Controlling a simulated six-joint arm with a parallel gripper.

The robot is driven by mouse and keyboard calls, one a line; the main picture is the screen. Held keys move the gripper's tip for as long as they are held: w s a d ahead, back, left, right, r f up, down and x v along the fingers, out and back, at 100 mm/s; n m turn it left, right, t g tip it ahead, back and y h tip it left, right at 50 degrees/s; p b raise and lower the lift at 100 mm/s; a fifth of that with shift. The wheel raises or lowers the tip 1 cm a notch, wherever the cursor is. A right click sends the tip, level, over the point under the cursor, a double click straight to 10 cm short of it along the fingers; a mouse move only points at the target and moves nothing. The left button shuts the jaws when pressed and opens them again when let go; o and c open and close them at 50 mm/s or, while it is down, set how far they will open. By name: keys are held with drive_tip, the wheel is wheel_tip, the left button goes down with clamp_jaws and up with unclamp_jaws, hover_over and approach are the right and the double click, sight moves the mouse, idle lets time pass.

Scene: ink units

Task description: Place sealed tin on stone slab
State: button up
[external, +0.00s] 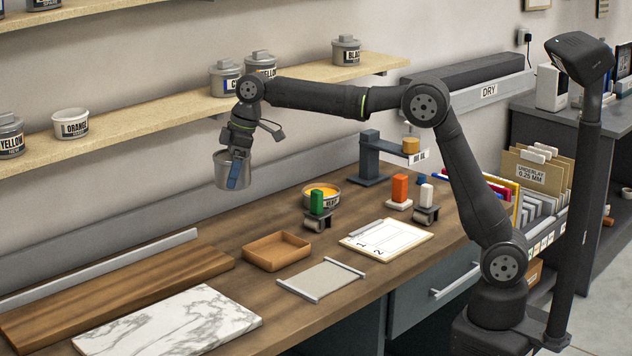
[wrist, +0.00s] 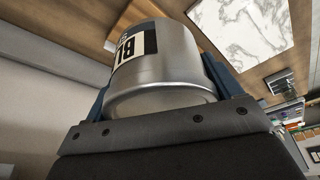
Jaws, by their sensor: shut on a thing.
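My gripper (external: 238,172) is shut on a metal tin (external: 222,171), with blue fingers on its sides. The tin hangs well above the table, between the wall shelf and the bench, and touches nothing else. In the wrist view the tin (wrist: 165,75) fills the middle, and part of a label reading "BL" shows; its lid is hidden there. The stone slab (external: 168,322), white with grey veins, lies flat and bare at the table's front left. It also shows at the upper right of the wrist view (wrist: 235,35). The tin is behind and above the slab, apart from it.
A wooden board (external: 120,290) lies behind the slab. A wooden tray (external: 276,251) and a grey plate (external: 320,279) are to its right. Wall shelves hold other tins (external: 70,124).

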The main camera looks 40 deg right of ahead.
drive_tip(key=s+a+n, duration=0.2)
drive_tip(key=s+a, duration=0.4)
drive_tip(key=a, duration=0.4)
wheel_tip(320, 180, down, 11)
drive_tip(key=s+a+f, duration=0.1)
drive_tip(key=a+f, duration=0.1)
drive_tip(key=a, duration=0.1)
drive_tip(key=s+a+f, duration=0.1)
drive_tip(key=a+f, duration=0.1)
drive_tip(key=a, duration=0.2)
drive_tip(key=s+a+f, duration=0.1)
drive_tip(key=a+f, duration=0.2)
drive_tip(key=a, duration=0.1)
drive_tip(key=shift+s+f, duration=0.1)
drive_tip(key=shift+s, duration=0.3)
drive_tip(key=shift+f, duration=1.95)
drive_tip(key=shift+f, duration=0.1)
drive_tip(key=o, duration=1.2)
drive_tip(key=shift+f, duration=0.1)
drive_tip(key=shift+o, duration=0.2)
